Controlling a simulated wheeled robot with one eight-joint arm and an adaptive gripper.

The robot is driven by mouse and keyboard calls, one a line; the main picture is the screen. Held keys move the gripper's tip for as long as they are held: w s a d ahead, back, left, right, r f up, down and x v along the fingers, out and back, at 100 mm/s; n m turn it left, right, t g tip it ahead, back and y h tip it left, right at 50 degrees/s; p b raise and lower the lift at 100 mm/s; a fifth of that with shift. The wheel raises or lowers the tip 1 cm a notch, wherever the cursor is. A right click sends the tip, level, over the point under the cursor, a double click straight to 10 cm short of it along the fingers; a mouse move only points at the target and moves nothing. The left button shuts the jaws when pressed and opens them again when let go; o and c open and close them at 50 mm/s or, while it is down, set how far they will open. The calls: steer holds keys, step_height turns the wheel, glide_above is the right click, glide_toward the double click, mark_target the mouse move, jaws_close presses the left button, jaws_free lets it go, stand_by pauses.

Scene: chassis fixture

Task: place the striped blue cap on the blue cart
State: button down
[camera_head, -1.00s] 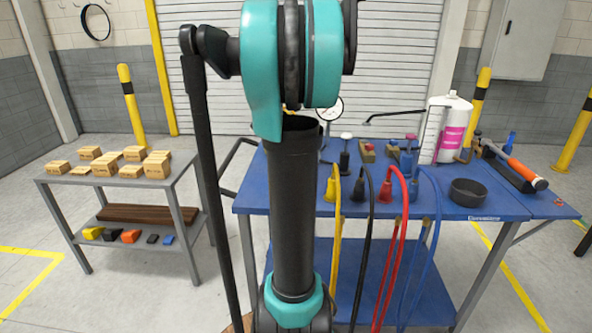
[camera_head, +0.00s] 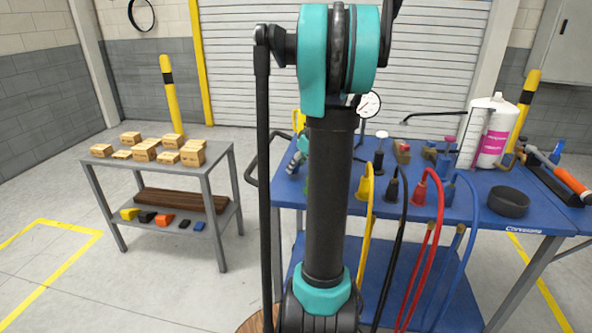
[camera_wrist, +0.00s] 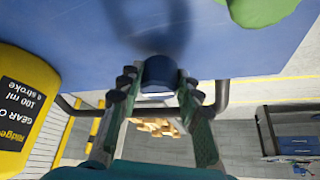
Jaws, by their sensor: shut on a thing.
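My gripper (camera_wrist: 160,78) is shut on a small dark blue cap (camera_wrist: 159,71) in the wrist view. Stripes on the cap cannot be made out. The blue cart's top (camera_wrist: 95,35) fills the upper part of that view, with a dark shadow on it just beyond the cap; the cap appears close to the cart's edge, and its exact height is unclear. In the head view the blue cart (camera_head: 555,213) stands to the right of my arm. Only part of my gripper (camera_head: 297,162) shows left of my arm; the cap cannot be made out there.
A yellow gear oil container (camera_wrist: 25,105) and a green thing (camera_wrist: 262,8) flank the gripper. The cart's handle bar (camera_wrist: 222,97) runs behind it. Cables with coloured plugs, a black bowl (camera_head: 508,202) and a white bottle (camera_head: 492,130) occupy the cart. A grey shelf (camera_head: 216,160) with boxes stands left.

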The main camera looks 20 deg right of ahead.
steer(key=shift+f, duration=0.85)
steer(key=shift+f, duration=0.1)
steer(key=c, duration=1)
jaws_free()
steer(key=shift+c, duration=0.2)
steer(key=v, duration=1.2)
steer(key=shift+m+g, duration=0.3)
steer(key=shift+m, duration=0.2)
steer(key=s+a+f, duration=0.1)
steer(key=a, duration=0.1)
steer(key=s+a+f, duration=0.1)
steer(key=a, duration=0.2)
steer(key=s+a+f, duration=0.1)
steer(key=a+f, duration=0.1)
steer(key=shift+a, duration=0.3)
steer(key=s+a+f+m+h, duration=0.1)
steer(key=s+a+f+m, duration=0.1)
steer(key=s+a+f, duration=0.5)
steer(key=s+a+f+m+h, duration=0.1)
steer(key=s+a+f+m, duration=0.1)
steer(key=s+a+f, duration=0.5)
steer(key=s, duration=0.4)
steer(key=shift+s+f+h, duration=0.2)
steer(key=shift+f+h, duration=0.2)
